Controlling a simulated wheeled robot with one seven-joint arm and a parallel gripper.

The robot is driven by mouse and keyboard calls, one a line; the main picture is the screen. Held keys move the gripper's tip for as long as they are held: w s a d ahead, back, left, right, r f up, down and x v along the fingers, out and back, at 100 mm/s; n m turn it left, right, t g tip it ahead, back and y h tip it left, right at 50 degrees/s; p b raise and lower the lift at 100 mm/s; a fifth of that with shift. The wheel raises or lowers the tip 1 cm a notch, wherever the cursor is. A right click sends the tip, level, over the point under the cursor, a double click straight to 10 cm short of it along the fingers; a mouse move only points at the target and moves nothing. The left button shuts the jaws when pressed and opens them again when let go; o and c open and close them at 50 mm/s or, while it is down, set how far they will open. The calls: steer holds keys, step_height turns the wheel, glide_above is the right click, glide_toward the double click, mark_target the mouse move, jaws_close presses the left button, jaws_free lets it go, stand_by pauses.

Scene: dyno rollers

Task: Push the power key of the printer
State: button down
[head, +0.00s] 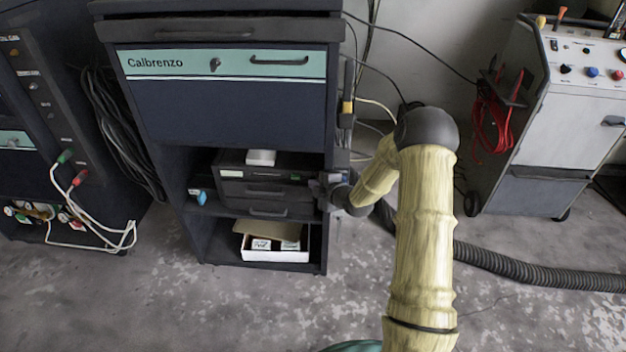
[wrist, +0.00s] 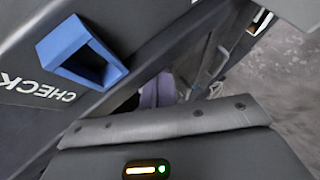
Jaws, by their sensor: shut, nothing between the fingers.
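The dark printer (head: 265,192) sits on the open shelf of the dark cabinet in the head view. A white block lies on its top, and small light marks show on its front. My gripper (head: 325,188) is at the printer's right front corner, by the cabinet's right edge. Its fingers are small and dark there, and I cannot tell whether they touch the printer. The wrist view shows a dark face marked CHECK with a blue square frame (wrist: 83,52), and a lit yellow and green oval (wrist: 147,170) on a grey body. I cannot identify the power key.
The cabinet's right side wall (head: 326,240) is close to my gripper. An open white box (head: 276,243) lies on the shelf below. A small blue item (head: 198,197) is left of the printer. A ribbed hose (head: 535,270) runs along the floor, and a grey cart (head: 545,130) stands at right.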

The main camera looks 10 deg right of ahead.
steer(key=shift+w+d+r, duration=0.15)
steer(key=shift+w+r, duration=0.2)
steer(key=shift+r, duration=0.05)
stand_by(0.8)
steer(key=shift+s, duration=0.1)
steer(key=shift+s+a+f, duration=0.2)
steer(key=shift+s+f, duration=0.1)
steer(key=shift+s, duration=0.1)
steer(key=shift+s+b, duration=0.1)
steer(key=shift+b, duration=0.2)
steer(key=s, duration=0.1)
steer(key=s+a+b, duration=0.1)
steer(key=s, duration=0.2)
steer(key=shift+s+a, duration=0.3)
steer(key=shift+s, duration=0.05)
steer(key=shift+f+b, duration=0.15)
steer(key=shift+b, duration=0.15)
stand_by(1.8)
